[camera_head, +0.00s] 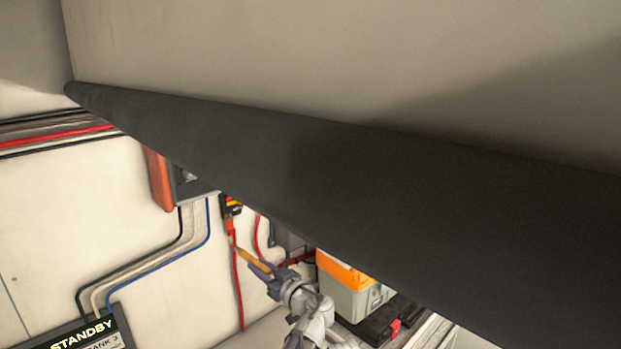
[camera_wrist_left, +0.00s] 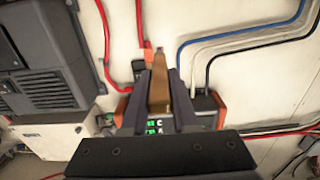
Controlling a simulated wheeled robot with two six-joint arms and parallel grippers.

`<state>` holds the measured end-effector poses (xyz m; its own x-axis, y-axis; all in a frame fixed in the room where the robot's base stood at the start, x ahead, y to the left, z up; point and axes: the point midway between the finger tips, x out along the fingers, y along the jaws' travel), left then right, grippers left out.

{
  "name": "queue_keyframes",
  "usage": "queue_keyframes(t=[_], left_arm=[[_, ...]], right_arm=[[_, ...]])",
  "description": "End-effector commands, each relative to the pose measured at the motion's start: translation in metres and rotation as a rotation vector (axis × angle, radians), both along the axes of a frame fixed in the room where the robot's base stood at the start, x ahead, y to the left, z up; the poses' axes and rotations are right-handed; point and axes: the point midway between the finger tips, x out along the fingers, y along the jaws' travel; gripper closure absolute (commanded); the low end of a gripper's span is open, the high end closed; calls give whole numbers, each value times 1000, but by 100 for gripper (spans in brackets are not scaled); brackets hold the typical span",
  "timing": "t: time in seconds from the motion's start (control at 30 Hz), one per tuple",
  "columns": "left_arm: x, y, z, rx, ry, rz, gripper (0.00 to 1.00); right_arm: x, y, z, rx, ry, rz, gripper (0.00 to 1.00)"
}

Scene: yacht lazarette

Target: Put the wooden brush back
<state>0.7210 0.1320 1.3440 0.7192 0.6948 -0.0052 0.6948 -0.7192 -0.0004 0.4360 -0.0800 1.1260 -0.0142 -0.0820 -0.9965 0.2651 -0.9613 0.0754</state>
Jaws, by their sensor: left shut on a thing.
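The wooden brush (camera_head: 254,259) shows in the head view as a short tan wooden piece sticking out of my left gripper (camera_head: 270,274), towards the wall. In the left wrist view the wooden brush (camera_wrist_left: 159,92) stands between the two dark fingers of my left gripper (camera_wrist_left: 157,82), which is shut on it. Its far end points at the pale wall with cables; I cannot tell how far off it is. The part between the fingers is partly hidden. My right gripper is not in view.
A large dark beam (camera_head: 330,190) crosses the head view and hides much behind it. An orange and grey box (camera_head: 350,290) stands right of my left gripper. A STANDBY display (camera_head: 85,335) is at lower left. In the wrist view, a dark vented unit (camera_wrist_left: 40,60) is at left.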

Motion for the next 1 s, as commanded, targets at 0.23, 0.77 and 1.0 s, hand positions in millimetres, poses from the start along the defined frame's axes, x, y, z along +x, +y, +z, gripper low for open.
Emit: queue_keyframes(t=[0.23, 0.77, 1.0], left_arm=[[0, 0, 0, 0, 0, 0, 100], [0, 0, 0, 0, 0, 0, 100], [0, 0, 0, 0, 0, 0, 100]], right_arm=[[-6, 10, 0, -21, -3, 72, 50], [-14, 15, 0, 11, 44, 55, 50], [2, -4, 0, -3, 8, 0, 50]])
